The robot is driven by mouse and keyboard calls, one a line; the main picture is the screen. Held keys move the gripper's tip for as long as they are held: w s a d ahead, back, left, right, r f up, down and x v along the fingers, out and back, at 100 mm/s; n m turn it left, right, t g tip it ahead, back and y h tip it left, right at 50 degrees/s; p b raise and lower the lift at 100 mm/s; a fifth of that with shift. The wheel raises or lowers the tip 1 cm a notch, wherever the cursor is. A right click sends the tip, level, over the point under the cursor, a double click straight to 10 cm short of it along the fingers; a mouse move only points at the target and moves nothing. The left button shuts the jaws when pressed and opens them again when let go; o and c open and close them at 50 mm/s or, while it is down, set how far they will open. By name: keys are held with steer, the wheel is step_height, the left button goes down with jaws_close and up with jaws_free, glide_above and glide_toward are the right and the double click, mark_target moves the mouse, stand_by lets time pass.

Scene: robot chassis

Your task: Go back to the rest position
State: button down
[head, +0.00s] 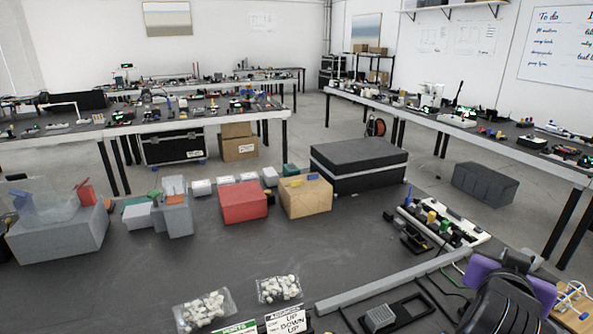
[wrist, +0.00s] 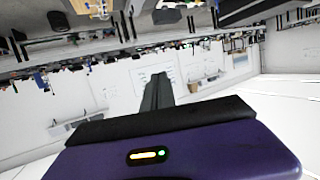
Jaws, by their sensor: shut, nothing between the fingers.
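My gripper (wrist: 158,90) shows in the wrist view as two dark fingers close together, reaching out from a black bar above a purple housing. The fingers are shut and nothing shows between them. They point toward the room's white wall, clear of any object, and the room appears upside down in this view. In the head view, black and purple parts of my arm (head: 505,290) are at the lower right, above the near dark table (head: 300,245). The fingertips cannot be made out there.
The near table holds a red box (head: 243,202), a tan box (head: 306,198), a large black case (head: 358,165), grey bins (head: 58,235), a white board with parts (head: 440,222) and bags of white pieces (head: 205,310). A wooden frame (head: 575,303) stands close beside my arm. The table's middle is clear.

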step_height(320, 180, up, 13)
steer(key=a+n+t+h, duration=0.1)
steer(key=a+n+t, duration=0.2)
steer(key=n+t, duration=0.35)
steer(key=s+a+f+n+t+y, duration=0.2)
steer(key=s+a+n+t+y, duration=0.2)
steer(key=a+n+t+y, duration=0.3)
steer(key=s+a+f+n+g+y, duration=0.25)
steer(key=s+a+f+y, duration=0.6)
steer(key=s+f, duration=0.45)
steer(key=s+f+m+g+h, duration=0.2)
steer(key=s+f+m+g, duration=0.1)
steer(key=s+f, duration=0.4)
steer(key=s+a+f+m+g+h, duration=0.1)
steer(key=s+f+m+g+h, duration=0.1)
steer(key=s+f, duration=0.5)
steer(key=s+m+g, duration=0.1)
steer(key=s, duration=0.4)
steer(key=shift+a+m, duration=0.25)
steer(key=shift+m, duration=0.15)
steer(key=shift+s, duration=0.15)
